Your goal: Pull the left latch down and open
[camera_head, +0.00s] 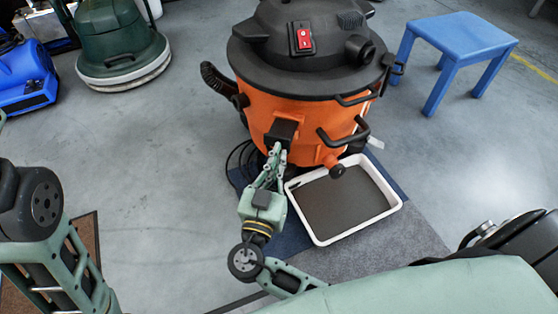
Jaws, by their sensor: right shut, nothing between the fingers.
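An orange wet-dry vacuum (310,122) with a black lid stands at top centre in the head view. A black latch block (283,130) sits on the front left of its orange drum, below the lid rim. My right gripper (276,152) points up at this block from below. Its fingers are shut and empty, with the tips at or just under the block's lower edge. I cannot tell whether they touch it. Another black latch (393,64) shows on the lid's right side. Of my left side only arm links show; the left gripper is out of view.
A white tray (320,238) with a dark pad lies right of my gripper, below the drum. A black hose (218,82) juts out on the drum's left. A blue stool (462,40) stands at right and a green floor machine (120,45) at left.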

